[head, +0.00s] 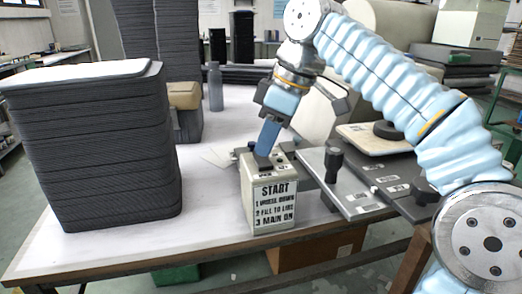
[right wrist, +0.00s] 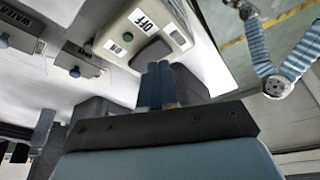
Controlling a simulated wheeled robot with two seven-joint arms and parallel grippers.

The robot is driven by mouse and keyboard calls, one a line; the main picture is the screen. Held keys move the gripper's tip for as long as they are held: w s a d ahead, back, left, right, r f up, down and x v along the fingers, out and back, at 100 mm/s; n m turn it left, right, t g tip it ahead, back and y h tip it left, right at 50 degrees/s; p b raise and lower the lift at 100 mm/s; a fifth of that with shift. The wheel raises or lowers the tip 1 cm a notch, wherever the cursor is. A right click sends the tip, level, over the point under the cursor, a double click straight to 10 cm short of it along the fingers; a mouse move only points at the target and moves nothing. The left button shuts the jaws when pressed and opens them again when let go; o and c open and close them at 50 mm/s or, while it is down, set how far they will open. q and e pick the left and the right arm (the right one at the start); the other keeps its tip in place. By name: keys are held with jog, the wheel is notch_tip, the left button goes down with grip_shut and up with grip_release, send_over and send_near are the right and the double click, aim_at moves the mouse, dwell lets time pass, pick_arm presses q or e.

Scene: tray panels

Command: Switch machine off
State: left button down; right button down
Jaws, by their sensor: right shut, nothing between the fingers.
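A pale control box (head: 270,205) stands at the table's front edge, its front printed with START and numbered lines. My right gripper (head: 265,153) points down at the box top, fingers together and empty. In the right wrist view the box top (right wrist: 180,28) carries an OFF label (right wrist: 142,20), a small round dark button (right wrist: 128,37) and a dark rocker-like part (right wrist: 150,52). The shut blue fingertips (right wrist: 157,66) are right beside that dark part; I cannot tell if they touch it. In the head view the fingers hide part of the box top. My left gripper is not in view.
A tall stack of dark panels (head: 105,150) stands left of the box. A flat metal plate with a black knob (head: 334,158) lies to its right. A grey bottle (head: 215,87) stands behind. The white tabletop (head: 205,215) is clear between stack and box.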

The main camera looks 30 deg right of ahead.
aim_at(267, 162)
jog(key=shift+r+p, duration=0.6)
jog(key=shift+r, duration=2.35)
